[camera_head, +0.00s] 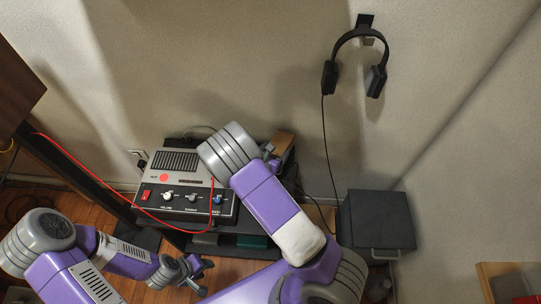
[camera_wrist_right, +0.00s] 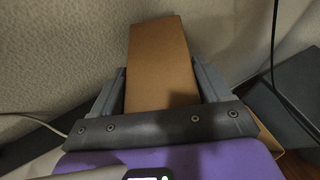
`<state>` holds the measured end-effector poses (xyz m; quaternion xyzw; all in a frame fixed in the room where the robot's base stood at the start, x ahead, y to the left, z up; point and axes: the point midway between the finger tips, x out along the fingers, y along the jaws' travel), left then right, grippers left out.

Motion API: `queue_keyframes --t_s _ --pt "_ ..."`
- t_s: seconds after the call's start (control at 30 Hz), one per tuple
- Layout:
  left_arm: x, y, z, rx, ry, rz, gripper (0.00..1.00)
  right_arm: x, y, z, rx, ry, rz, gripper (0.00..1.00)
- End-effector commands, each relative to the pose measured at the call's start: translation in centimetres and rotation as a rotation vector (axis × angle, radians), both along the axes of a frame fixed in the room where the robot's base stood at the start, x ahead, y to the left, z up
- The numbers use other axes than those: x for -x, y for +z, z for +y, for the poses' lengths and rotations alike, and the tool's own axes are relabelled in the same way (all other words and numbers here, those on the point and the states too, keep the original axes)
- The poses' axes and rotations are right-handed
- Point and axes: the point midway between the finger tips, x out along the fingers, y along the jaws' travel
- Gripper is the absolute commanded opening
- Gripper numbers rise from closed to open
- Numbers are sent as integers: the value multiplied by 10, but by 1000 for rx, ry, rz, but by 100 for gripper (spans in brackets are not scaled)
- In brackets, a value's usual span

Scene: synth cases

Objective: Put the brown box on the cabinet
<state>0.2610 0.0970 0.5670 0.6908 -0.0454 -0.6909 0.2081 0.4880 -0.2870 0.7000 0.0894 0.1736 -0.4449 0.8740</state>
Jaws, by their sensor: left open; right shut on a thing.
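The brown box (camera_wrist_right: 160,62) stands between the two grey fingers of my right gripper (camera_wrist_right: 161,84), which is shut on it. In the head view a part of the box (camera_head: 284,141) shows beyond my right arm, right of the control unit. My right forearm hides most of the right gripper (camera_head: 275,158) there. A dark grey cabinet (camera_head: 376,215) with a light handle is at the right, apart from the box. It partly shows in the right wrist view (camera_wrist_right: 298,85). My left gripper (camera_head: 202,276) is open and empty, low in the picture.
A control unit (camera_head: 176,206) with knobs and a red cable (camera_head: 90,178) sits on a dark stand. Black headphones (camera_head: 352,62) hang on the wall, their cord running down left of the cabinet. A dark brown panel (camera_head: 18,85) is at the left.

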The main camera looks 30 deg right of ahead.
Motion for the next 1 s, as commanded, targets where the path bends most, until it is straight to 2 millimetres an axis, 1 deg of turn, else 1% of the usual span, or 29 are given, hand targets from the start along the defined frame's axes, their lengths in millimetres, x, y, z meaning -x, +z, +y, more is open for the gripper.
queue_keyframes --t_s 0.03,0.27,0.4,0.5,0.73,0.87,0.9,0.97,1.0 --pt "0 -2 0 0 0 0 43 -6 -1 3 1 -1 -3 41" --pt "0 -4 0 0 0 0 43 -19 0 11 1 1 -2 41" --pt "0 -19 0 0 0 0 43 -18 -26 10 3 0 3 41" --pt "0 -25 0 0 0 1 43 -18 -37 10 2 -1 2 41" --pt "0 -22 0 0 0 0 43 -18 -34 10 1 -1 0 41" --pt "0 -22 0 0 0 0 43 -18 -37 10 2 -1 1 41" --pt "0 -22 0 0 0 0 43 -18 -38 10 2 -1 1 78" --pt "0 -22 0 0 0 0 43 -18 -38 10 2 -1 0 87" --pt "0 -22 0 0 0 0 43 -18 -38 10 1 -1 1 93"
